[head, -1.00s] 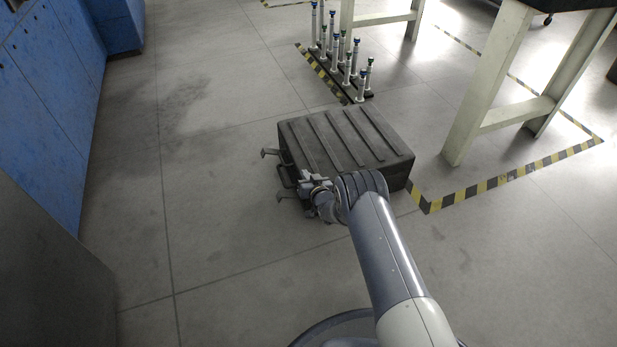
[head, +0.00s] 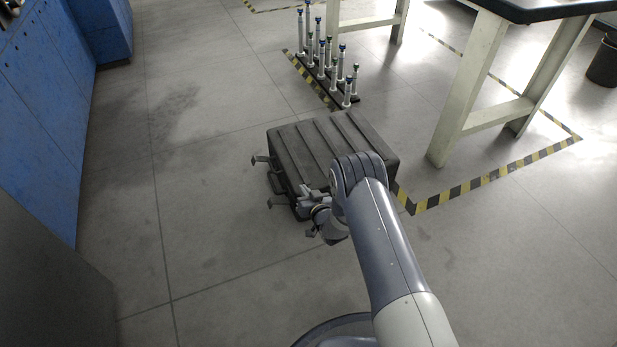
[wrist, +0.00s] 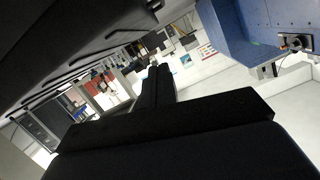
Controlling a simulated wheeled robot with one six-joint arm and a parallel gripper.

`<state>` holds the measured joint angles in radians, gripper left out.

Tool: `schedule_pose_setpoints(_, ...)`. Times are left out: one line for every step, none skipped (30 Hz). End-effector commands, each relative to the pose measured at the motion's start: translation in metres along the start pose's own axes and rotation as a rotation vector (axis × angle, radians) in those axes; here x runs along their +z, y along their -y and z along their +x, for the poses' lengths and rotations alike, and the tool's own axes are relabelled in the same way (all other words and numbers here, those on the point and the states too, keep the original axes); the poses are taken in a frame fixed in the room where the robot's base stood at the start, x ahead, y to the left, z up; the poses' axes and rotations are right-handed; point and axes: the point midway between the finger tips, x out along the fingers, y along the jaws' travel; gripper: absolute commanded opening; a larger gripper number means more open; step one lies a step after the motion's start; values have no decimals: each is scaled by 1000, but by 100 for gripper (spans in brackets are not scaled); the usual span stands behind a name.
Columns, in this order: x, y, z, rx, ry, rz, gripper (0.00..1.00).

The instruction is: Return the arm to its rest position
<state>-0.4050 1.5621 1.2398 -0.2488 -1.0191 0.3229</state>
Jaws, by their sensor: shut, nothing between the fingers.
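My arm comes up from the bottom right of the head view, and its end is folded over the near side of a dark ribbed case. My gripper (head: 307,196) is small and partly hidden there by my own wrist. In the wrist view my gripper (wrist: 157,75) shows as two dark fingers closed together, with nothing seen between them.
The dark case (head: 322,143) lies on the floor, close to my wrist, with latches on its left side. Behind it stands a rack of several upright rods (head: 324,60). A pale-legged table (head: 470,85) is at right, blue cabinets (head: 38,95) at left. Floor at left is open.

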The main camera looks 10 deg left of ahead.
Motion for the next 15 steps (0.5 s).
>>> schedule_pose_setpoints(0,0,-2,1,1,0,0)
schedule_pose_setpoints(0,0,-2,0,1,0,0)
schedule_pose_setpoints(0,0,-2,0,0,0,0)
schedule_pose_setpoints(0,0,-2,0,0,0,0)
schedule_pose_setpoints(0,0,-2,0,0,0,0)
schedule_pose_setpoints(0,0,-2,0,0,0,0)
schedule_pose_setpoints(0,0,-2,0,0,0,0)
schedule_pose_setpoints(0,0,-2,0,0,0,0)
schedule_pose_setpoints(0,0,-2,0,0,0,0)
schedule_pose_setpoints(0,0,-2,0,0,0,0)
schedule_pose_setpoints(0,0,-1,0,-1,0,0)
schedule_pose_setpoints(0,0,0,0,-1,0,0)
schedule_pose_setpoints(1,0,1,0,-2,-1,0)
schedule_pose_setpoints(1,0,3,-1,-2,-1,0)
schedule_pose_setpoints(1,-1,7,-1,-3,-1,0)
